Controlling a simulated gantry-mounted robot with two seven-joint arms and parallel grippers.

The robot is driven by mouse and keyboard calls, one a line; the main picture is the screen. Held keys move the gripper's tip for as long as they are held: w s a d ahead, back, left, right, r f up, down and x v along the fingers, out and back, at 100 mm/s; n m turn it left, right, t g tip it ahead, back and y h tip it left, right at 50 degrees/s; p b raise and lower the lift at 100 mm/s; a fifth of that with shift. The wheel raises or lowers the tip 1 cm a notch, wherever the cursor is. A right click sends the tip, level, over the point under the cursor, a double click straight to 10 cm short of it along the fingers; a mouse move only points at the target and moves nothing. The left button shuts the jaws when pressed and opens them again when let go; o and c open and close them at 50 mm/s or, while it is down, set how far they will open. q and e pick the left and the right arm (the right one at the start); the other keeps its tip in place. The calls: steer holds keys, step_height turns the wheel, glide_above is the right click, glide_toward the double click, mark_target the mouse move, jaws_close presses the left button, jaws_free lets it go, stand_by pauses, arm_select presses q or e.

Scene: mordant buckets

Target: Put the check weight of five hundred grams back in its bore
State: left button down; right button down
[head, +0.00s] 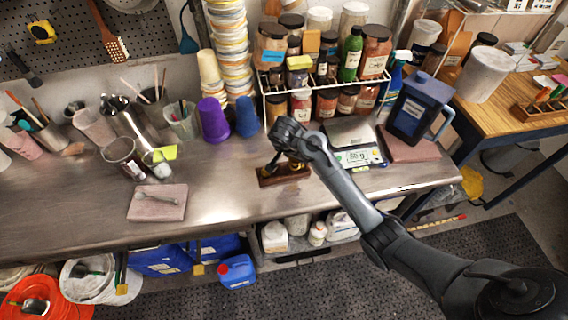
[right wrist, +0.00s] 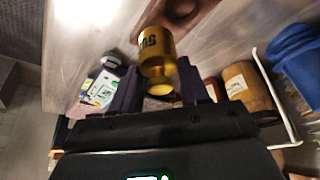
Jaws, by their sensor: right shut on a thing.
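My right gripper (head: 276,158) is over the wooden weight block (head: 268,181) on the steel bench. In the right wrist view, a brass weight (right wrist: 156,58) with a narrower neck and knob sits between my gripper's fingers (right wrist: 158,92), and they are shut on it. Dark marking shows on its side, too blurred to read for sure. The block (right wrist: 193,22) shows just beyond the weight's far end; I cannot tell whether that end is in a bore. Brass shows at the block in the head view, partly hidden by my gripper. My left gripper is not in view.
A scale (head: 357,157) and a blue jug (head: 410,108) stand right of the block. A wire rack (head: 328,86) of jars is behind. Purple (head: 213,120) and blue cups stand to the left. A pink pad (head: 157,203) holds a spanner-like tool. The bench front is clear.

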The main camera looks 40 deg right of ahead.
steer(key=shift+w+a+f+b, duration=0.15)
steer(key=shift+w+a+f, duration=0.15)
steer(key=shift+w+f, duration=0.55)
steer(key=shift+w+a+f+b, duration=0.15)
steer(key=shift+w+a+f, duration=0.15)
steer(key=shift+f, duration=1)
steer(key=shift+w+a+f+b, duration=0.15)
steer(key=shift+w+a+f, duration=0.15)
steer(key=shift+w+f, duration=0.55)
steer(key=shift+s+f, duration=0.2)
steer(key=shift+s, duration=0.05)
steer(key=shift+f, duration=0.15)
steer(key=c, duration=0.6)
jaws_free()
steer(key=shift+o, duration=0.2)
